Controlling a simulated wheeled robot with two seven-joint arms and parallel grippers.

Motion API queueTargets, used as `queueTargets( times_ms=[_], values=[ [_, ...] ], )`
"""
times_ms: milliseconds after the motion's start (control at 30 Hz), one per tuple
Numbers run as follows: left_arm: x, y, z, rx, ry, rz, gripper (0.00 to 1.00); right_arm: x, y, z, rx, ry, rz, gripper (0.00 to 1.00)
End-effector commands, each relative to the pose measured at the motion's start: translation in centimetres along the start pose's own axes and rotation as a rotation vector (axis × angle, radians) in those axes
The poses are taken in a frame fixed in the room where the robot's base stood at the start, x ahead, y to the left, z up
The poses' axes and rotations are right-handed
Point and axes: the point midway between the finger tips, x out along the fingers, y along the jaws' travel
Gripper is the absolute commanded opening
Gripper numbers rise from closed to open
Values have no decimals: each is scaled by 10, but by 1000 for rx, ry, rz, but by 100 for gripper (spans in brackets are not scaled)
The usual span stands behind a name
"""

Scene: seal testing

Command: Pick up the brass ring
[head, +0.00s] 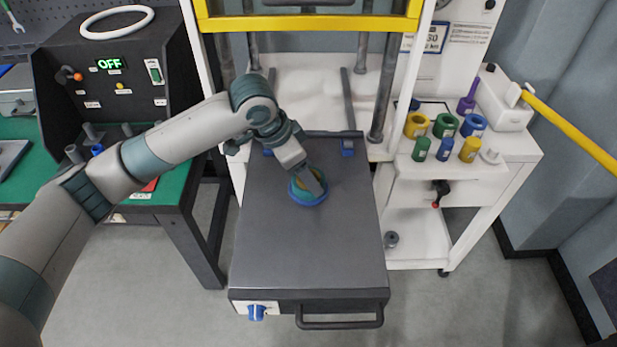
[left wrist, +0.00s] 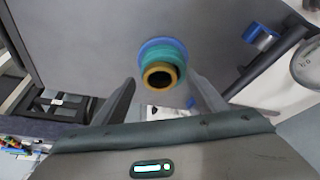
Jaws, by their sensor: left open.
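The brass ring (left wrist: 161,66) is the gold ring at the near end of a stack in the left wrist view, with a dark hole in its middle. A teal ring (left wrist: 176,56) and a wider blue ring (left wrist: 160,42) lie beneath it. In the head view the blue ring (head: 308,201) rests on the grey plate (head: 310,250), and my gripper partly hides the brass ring. My left gripper (left wrist: 162,82) is open, its fingers on either side of the stack in the picture. In the head view the left gripper (head: 314,183) is right over the stack. My right gripper is not in view.
A yellow bar (head: 306,22) and upright posts stand behind the plate. A black control box (head: 120,75) reading OFF is at left. Several coloured cylinders stand on the white cart (head: 515,145) at right. The front of the plate is clear, with a handle (head: 340,321) at its edge.

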Motion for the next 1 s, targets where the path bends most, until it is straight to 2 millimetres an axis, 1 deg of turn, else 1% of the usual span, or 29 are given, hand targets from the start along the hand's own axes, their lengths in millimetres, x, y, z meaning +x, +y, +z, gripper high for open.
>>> queueTargets(
  times_ms=[33, 233, 267, 300, 533, 667, 767, 933, 967, 1000],
  values=[
    [0, 0, 0, 0, 0, 0, 65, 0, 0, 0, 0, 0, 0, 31],
    [0, 0, 0, 0, 0, 0, 18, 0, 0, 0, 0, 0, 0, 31],
    [0, 0, 0, 0, 0, 0, 17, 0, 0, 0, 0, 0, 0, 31],
    [-1, 0, 0, 0, 1, -1, 13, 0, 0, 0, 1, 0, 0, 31],
    [-1, 0, -1, 0, 1, -1, 13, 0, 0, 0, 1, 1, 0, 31],
    [-5, 0, -3, 0, 3, -2, 13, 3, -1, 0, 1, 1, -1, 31],
    [-12, 0, -6, 1, 4, -2, 13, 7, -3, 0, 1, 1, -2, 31],
    [-34, -1, -16, 3, 5, -3, 13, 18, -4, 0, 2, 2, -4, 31],
    [-38, 1, -18, 3, 5, -3, 13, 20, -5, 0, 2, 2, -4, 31],
    [-39, 9, -25, 7, 4, 0, 13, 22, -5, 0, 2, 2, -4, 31]
  ],
)
